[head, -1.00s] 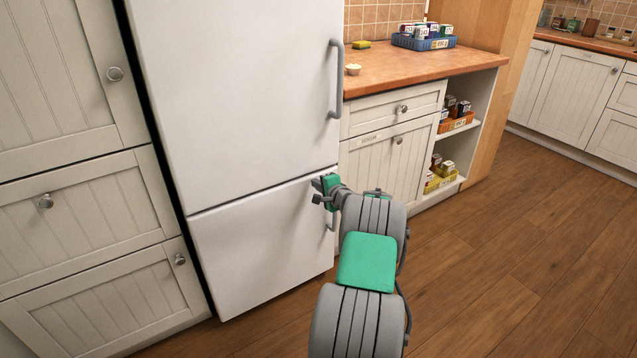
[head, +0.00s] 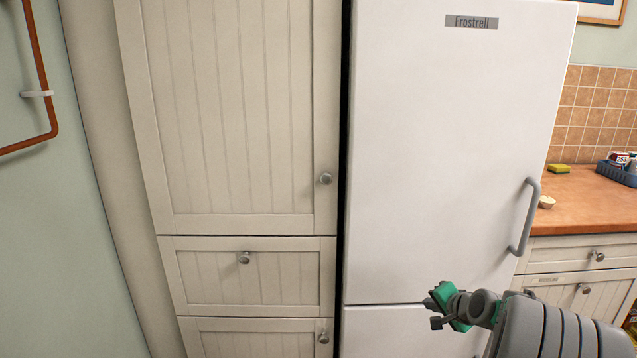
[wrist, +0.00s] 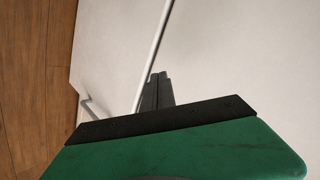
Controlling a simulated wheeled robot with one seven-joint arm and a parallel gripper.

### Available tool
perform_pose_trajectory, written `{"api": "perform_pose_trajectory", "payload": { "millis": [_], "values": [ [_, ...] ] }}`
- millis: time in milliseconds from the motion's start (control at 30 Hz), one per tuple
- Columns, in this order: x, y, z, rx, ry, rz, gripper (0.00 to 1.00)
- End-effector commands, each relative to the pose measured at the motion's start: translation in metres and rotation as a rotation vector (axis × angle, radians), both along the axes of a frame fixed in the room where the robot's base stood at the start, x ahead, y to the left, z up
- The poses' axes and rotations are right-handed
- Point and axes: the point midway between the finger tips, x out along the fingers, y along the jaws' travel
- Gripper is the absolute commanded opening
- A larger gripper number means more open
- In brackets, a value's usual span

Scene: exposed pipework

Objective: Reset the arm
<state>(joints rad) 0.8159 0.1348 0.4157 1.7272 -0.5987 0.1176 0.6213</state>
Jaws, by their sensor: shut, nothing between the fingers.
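My gripper (head: 432,312) is at the lower right of the head view, in front of the fridge near the seam between its two doors. Its grey fingers are shut with nothing between them. In the wrist view the closed fingers (wrist: 156,90) point at the white fridge front (wrist: 235,60), with the door seam just beside them. I cannot tell how close they are to the surface. My arm (head: 560,330) reaches in from the lower right corner.
The white fridge (head: 440,150) is shut, with a grey handle (head: 528,215). Left of it stands a tall cream cabinet (head: 230,120) with drawers (head: 250,283). A counter (head: 590,205) with a sponge (head: 559,169) and a blue crate (head: 620,172) is at right. A copper pipe (head: 40,70) runs on the left wall.

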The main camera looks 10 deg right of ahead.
Motion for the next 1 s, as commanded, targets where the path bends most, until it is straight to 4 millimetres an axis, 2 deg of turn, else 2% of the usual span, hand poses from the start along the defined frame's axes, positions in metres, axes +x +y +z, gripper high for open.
{"api": "perform_pose_trajectory", "payload": {
  "millis": [33, 133, 200, 267, 300, 400, 500, 600, 1000],
  "values": [
    [-0.001, 0.044, 0.044, -0.067, 0.056, 0.099, 0.0],
    [-0.023, 0.119, 0.088, -0.202, 0.18, 0.286, 0.0],
    [-0.049, 0.167, 0.119, -0.296, 0.26, 0.418, 0.0],
    [-0.079, 0.204, 0.143, -0.374, 0.327, 0.533, 0.0],
    [-0.102, 0.226, 0.159, -0.424, 0.369, 0.61, 0.0],
    [-0.16, 0.265, 0.188, -0.53, 0.458, 0.778, 0.0],
    [-0.205, 0.284, 0.201, -0.595, 0.519, 0.899, 0.0],
    [-0.228, 0.29, 0.202, -0.622, 0.552, 0.956, 0.0],
    [-0.231, 0.29, 0.197, -0.625, 0.558, 0.964, 0.0]
  ]
}}
